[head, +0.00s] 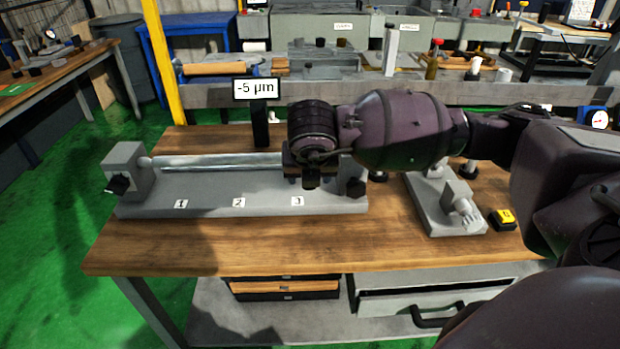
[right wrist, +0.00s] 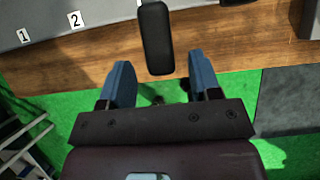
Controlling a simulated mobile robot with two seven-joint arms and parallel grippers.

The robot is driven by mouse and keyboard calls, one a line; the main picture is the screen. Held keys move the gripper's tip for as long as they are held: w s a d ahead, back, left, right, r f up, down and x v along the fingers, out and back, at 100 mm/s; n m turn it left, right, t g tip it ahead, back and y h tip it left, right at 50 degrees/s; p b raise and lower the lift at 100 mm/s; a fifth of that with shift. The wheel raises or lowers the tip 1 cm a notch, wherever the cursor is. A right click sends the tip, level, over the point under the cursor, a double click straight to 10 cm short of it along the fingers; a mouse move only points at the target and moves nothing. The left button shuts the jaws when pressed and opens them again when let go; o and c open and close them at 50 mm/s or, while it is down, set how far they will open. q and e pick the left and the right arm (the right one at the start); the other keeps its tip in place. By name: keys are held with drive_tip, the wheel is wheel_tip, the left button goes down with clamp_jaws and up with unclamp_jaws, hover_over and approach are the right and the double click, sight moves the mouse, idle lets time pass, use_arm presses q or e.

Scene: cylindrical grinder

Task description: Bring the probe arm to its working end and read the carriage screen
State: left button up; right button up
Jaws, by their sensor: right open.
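The carriage screen (head: 256,88) stands on a dark post behind the grey bench fixture (head: 240,205) and reads -5 µm. My right arm reaches in from the right, and its wrist hides much of the fixture near label 3 (head: 297,201). My right gripper (right wrist: 161,82) is open, with its blue fingers apart. In the right wrist view a dark rounded bar (right wrist: 156,38) lies ahead of and between the fingers, apart from both. I cannot tell whether this bar is the probe arm. My left gripper is not in view.
A bright shaft (head: 220,163) runs along the fixture from the grey block (head: 125,170) at its left end. A second grey fixture (head: 445,205) and a yellow-black box (head: 503,219) stand to the right. The wooden front strip of the bench (head: 230,247) is clear.

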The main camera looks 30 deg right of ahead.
drive_tip(key=v, duration=0.6)
drive_tip(key=shift+p, duration=0.3)
drive_tip(key=shift+a, duration=0.1)
idle(0.8)
